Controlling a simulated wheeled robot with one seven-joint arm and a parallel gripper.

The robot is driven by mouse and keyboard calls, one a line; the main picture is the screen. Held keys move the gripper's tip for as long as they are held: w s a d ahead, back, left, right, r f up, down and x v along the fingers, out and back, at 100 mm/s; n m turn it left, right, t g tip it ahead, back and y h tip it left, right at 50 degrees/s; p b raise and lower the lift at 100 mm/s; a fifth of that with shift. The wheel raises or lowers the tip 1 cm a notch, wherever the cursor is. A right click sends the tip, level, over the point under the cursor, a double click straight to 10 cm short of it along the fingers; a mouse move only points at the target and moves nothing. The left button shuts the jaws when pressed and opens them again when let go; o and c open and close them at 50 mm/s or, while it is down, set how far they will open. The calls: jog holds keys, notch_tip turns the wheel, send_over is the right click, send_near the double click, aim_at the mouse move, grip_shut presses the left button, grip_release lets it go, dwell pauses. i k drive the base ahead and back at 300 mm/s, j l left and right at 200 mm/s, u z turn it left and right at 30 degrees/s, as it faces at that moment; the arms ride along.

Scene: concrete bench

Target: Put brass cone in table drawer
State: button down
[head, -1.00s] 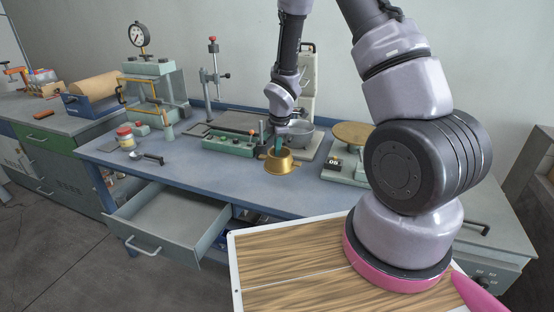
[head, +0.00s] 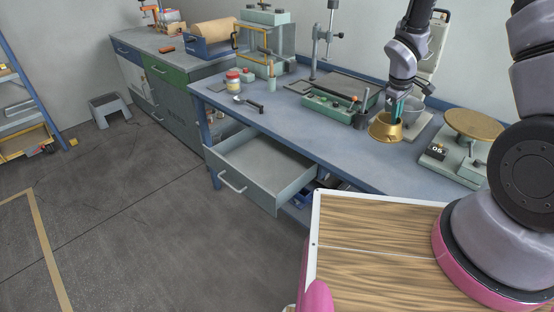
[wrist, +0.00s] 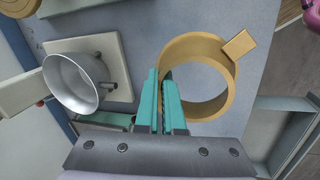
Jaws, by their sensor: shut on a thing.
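The brass cone (head: 384,131) is a gold, open-ended ring with flared sides, at the bench's right part in the head view. My gripper (head: 398,110) is above it with its teal fingers shut on its wall. In the wrist view the fingers (wrist: 163,102) pinch the left side of the cone's round rim (wrist: 228,92), which has a tab at upper right. I cannot tell whether the cone touches the bench. The table drawer (head: 232,180) is pulled open at the bench's front, left of the cone, and its visible inside looks empty.
A green tray (head: 328,110) and dark cup lie left of the cone. A metal bowl (wrist: 78,84) stands close beside it, and a scale with a round brass pan (head: 473,124) is to its right. A jar (head: 233,80) and spoon are farther left. The bench front between cone and drawer is clear.

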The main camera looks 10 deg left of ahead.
aim_at(271, 164)
jog(key=i+j, duration=0.1)
jog(key=j, duration=0.3)
jog(key=i+j, duration=0.1)
jog(key=j, duration=0.3)
jog(key=i+j, duration=0.1)
jog(key=j, duration=0.3)
